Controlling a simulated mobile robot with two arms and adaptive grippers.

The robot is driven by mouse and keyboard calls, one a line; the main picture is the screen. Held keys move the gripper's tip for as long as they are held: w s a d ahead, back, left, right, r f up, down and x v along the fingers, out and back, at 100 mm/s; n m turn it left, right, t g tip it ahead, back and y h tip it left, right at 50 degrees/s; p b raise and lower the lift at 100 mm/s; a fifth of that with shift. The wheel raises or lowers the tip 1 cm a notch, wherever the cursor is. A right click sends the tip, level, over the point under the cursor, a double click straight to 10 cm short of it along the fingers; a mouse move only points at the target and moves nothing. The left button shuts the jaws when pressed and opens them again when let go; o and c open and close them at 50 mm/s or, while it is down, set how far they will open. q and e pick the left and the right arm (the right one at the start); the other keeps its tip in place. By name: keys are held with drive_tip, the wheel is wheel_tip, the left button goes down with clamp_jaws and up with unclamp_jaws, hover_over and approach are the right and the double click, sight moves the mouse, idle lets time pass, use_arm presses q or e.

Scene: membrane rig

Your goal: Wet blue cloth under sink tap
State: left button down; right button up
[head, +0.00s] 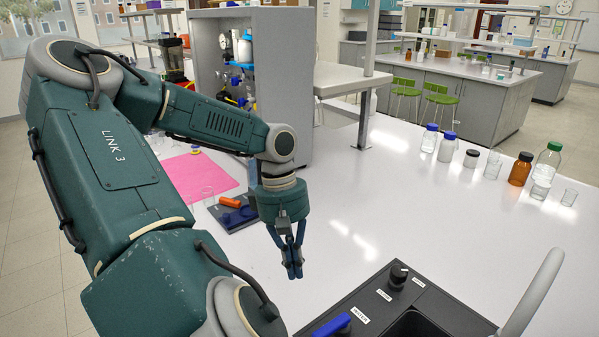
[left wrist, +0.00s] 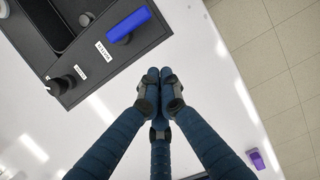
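My left gripper (head: 292,270) hangs over the white bench, left of the black sink unit (head: 365,300). Its fingers are together with nothing visible between them; the left wrist view also shows the fingertips (left wrist: 159,76) touching. The pale curved tap (head: 535,290) rises at the right of the sink basin (head: 415,327). A bright blue bar (head: 332,326) sits on the unit's near left corner beside a white label, and also shows in the left wrist view (left wrist: 128,25). I cannot make out a blue cloth for certain. My right gripper is out of view.
A dark tray (head: 222,222) with dark blue and orange items lies behind my left gripper, near a pink mat (head: 200,176). A grey cabinet (head: 290,90) stands behind. Several bottles (head: 520,168) line the bench's far right. The middle is clear.

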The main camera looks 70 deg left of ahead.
sight(332, 328)
use_arm(q)
drive_tip(key=x, duration=0.8)
drive_tip(key=shift+d+f, duration=0.15)
drive_tip(key=shift+f, duration=0.2)
drive_tip(key=d, duration=0.3)
drive_tip(key=shift+w+f, duration=0.15)
drive_tip(key=shift+w, duration=0.2)
drive_tip(key=shift+w+d, duration=0.1)
drive_tip(key=shift+d, duration=0.4)
drive_tip(key=shift+d, duration=0.65)
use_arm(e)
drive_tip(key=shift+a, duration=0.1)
use_arm(q)
drive_tip(key=shift+a, duration=0.1)
